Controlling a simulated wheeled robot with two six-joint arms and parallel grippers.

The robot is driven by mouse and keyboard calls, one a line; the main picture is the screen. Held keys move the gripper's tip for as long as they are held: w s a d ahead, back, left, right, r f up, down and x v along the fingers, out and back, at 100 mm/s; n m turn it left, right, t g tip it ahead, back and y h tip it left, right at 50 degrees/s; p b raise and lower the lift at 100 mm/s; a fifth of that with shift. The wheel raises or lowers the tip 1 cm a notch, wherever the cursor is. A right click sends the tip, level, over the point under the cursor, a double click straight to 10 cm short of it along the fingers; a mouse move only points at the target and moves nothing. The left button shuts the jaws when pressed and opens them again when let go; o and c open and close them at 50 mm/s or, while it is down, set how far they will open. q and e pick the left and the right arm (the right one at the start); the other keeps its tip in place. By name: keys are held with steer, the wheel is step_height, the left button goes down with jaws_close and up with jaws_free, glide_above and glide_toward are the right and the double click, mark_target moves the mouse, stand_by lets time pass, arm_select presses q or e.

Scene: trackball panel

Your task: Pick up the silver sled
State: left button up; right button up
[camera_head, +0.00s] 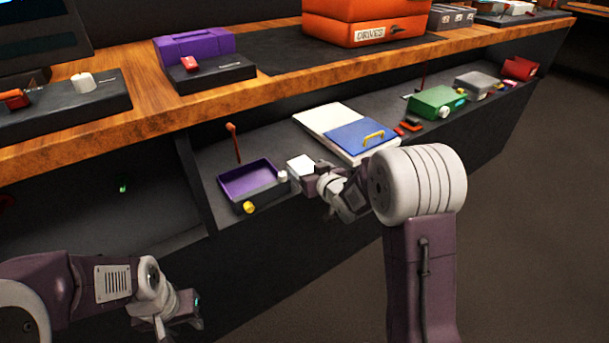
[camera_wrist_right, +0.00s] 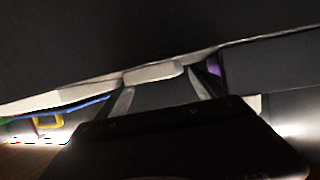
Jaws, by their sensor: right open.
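A small pale, silvery-white block (camera_head: 299,166), which looks like the silver sled, is on the lower shelf between the purple tray and the white-and-blue panel. My right gripper (camera_head: 313,183) is right beside it, partly covering its right side. In the right wrist view a light block (camera_wrist_right: 153,74) shows just beyond and between the spread fingertips of my right gripper (camera_wrist_right: 161,88). I cannot tell whether they touch it. My left gripper (camera_head: 188,308) hangs low at the front left, away from the shelf, its fingers unclear.
The purple tray (camera_head: 249,181) has a yellow knob and stands left of the block. The white-and-blue panel (camera_head: 338,129) with a yellow handle lies behind it. Further right are a green box (camera_head: 437,101) and a grey box (camera_head: 474,81). The wooden counter (camera_head: 135,92) overhangs the shelf.

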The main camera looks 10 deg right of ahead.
mark_target(308, 169)
steer(key=shift+x, duration=0.85)
steer(key=shift+s, duration=0.1)
steer(key=c, duration=1.4)
steer(key=shift+r, duration=0.15)
steer(key=shift+r+p, duration=0.3)
steer(key=r+p, duration=0.2)
steer(key=r, duration=0.1)
steer(key=r+p, duration=0.1)
steer(key=shift+d+r, duration=0.25)
steer(key=shift+d, duration=0.05)
steer(key=s+d+r+p, duration=0.1)
steer(key=d+r+p, duration=0.1)
steer(key=d, duration=0.1)
steer(key=s+d+r+p, duration=0.1)
steer(key=d+p, duration=0.1)
steer(key=d, duration=0.2)
steer(key=s+d+r+p, duration=0.2)
steer(key=d+p, duration=0.1)
steer(key=shift+s+d+r, duration=0.1)
steer(key=shift+d+r, duration=0.1)
steer(key=shift+r, duration=0.15)
